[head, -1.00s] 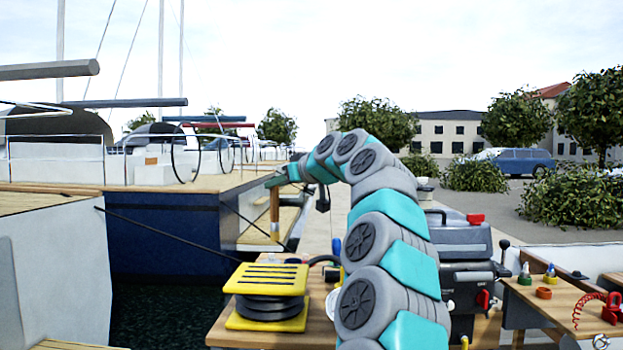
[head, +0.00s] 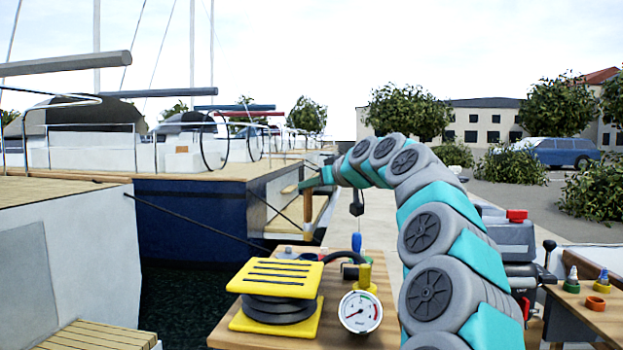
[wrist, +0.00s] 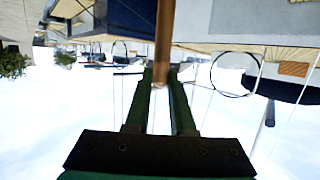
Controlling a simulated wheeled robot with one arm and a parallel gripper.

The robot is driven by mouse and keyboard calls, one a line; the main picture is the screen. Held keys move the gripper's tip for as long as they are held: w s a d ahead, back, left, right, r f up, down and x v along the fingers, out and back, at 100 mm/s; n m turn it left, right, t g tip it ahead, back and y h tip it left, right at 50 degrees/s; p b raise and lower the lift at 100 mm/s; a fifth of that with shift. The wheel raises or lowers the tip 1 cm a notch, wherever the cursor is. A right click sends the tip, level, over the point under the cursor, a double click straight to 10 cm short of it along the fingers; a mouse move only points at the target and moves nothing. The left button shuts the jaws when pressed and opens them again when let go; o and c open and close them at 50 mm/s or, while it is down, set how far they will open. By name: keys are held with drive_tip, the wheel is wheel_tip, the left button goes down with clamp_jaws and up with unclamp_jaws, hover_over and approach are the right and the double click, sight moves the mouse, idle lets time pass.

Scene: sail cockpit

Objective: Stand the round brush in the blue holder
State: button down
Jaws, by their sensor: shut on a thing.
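My gripper (head: 312,184) is at the far end of my outstretched arm, over the dockside beyond the work table. In the wrist view its green fingers (wrist: 162,92) are closed around a slim brown wooden rod. I take this rod to be the handle of the round brush (wrist: 164,40). It also shows in the head view as a brown upright piece (head: 308,205) hanging below the fingers.
A blue-hulled boat (head: 190,225) lies left across dark water. A grey machine (head: 512,238) stands right, partly behind my arm.

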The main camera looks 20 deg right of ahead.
sight(310, 216)
drive_tip(key=shift+f+b, duration=2.8)
drive_tip(key=shift+f, duration=1.2)
drive_tip(key=c, duration=0.7)
unclamp_jaws()
drive_tip(key=shift+b+v, duration=0.4)
drive_tip(key=shift+v, duration=3.5)
